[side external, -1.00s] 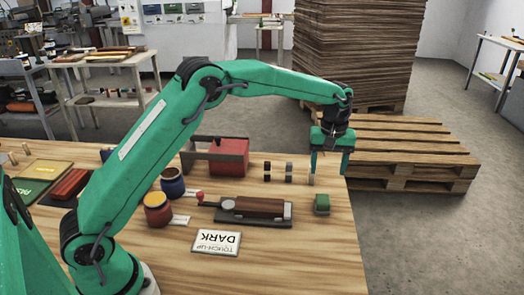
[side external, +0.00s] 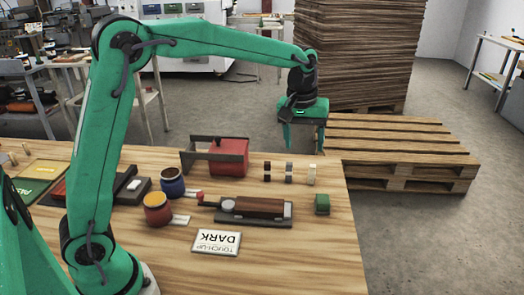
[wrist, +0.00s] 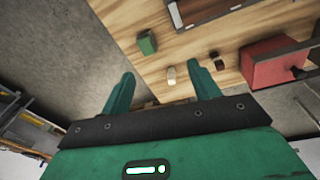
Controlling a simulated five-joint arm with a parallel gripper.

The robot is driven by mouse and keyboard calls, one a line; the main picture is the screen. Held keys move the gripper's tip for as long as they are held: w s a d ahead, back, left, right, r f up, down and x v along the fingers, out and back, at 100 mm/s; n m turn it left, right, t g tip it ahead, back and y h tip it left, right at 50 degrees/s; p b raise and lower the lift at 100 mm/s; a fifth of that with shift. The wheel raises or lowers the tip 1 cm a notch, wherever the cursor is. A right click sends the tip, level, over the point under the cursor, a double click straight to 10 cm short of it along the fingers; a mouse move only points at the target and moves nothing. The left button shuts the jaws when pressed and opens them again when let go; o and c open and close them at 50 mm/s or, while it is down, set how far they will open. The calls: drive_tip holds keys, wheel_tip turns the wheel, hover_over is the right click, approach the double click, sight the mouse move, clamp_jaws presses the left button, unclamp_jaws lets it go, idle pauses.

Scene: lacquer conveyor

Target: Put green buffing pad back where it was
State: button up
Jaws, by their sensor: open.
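The green buffing pad (side external: 322,204) appears to be the small green block on the wooden table near its right edge. It also shows in the wrist view (wrist: 147,42), beyond my fingertips. My gripper (side external: 304,140) is open and empty, raised above the far edge of the table. It is apart from the pad, which lies nearer the camera and lower. In the wrist view my two fingers (wrist: 160,80) are spread, with nothing held between them.
Three small upright blocks stand behind the pad: black (side external: 267,172), grey-brown (side external: 289,173) and cream (side external: 311,175). A brown-topped tool (side external: 258,205) lies left of the pad. A red box (side external: 229,158), two jars and a "TOUCH-UP DARK" card (side external: 216,242) are further left.

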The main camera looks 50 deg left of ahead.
drive_tip(key=s+a+r+m+t, duration=0.1)
drive_tip(key=s+a+r+m, duration=0.15)
drive_tip(key=s, duration=0.45)
drive_tip(key=s+a+r+m+t, duration=0.1)
drive_tip(key=s+r, duration=0.2)
drive_tip(key=s, duration=0.5)
drive_tip(key=s+a+f+m+t, duration=0.1)
drive_tip(key=s+f+m+t, duration=0.1)
drive_tip(key=s, duration=1)
drive_tip(key=shift+s+f+m, duration=0.2)
drive_tip(key=shift+f+m, duration=0.35)
drive_tip(key=shift+f, duration=0.2)
